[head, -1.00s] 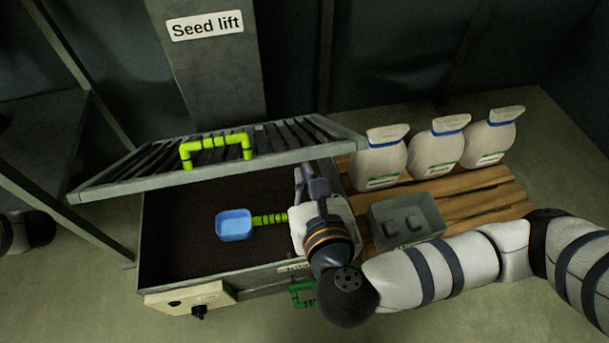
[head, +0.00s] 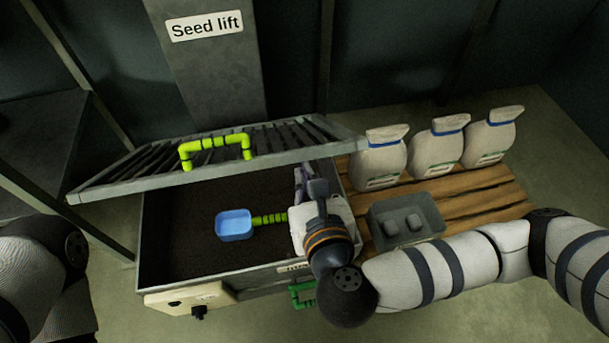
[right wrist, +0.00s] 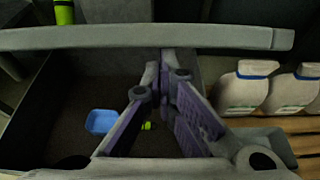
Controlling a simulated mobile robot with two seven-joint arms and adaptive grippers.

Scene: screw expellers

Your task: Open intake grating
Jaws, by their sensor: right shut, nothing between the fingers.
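The intake grating (head: 115,184) is a slatted metal frame, tilted up with its front edge raised above the dark-filled intake bin (head: 190,275). Its lime-green handle (head: 216,145) stands on the front edge. My right gripper (head: 305,172) is at the right part of the bin, just below the grating's raised edge. In the right wrist view, my right gripper (right wrist: 165,60) has its fingertips together and empty, close under the grating's front bar (right wrist: 140,38). Whether they touch the bar I cannot tell. My left arm shows at the left edge; its gripper is out of frame.
A blue scoop (head: 234,224) with a green handle lies in the bin. A grey box (head: 440,212) and several white sacks (head: 437,152) stand on the wooden pallet (head: 500,184) at right. A control box (head: 190,297) is on the bin's front.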

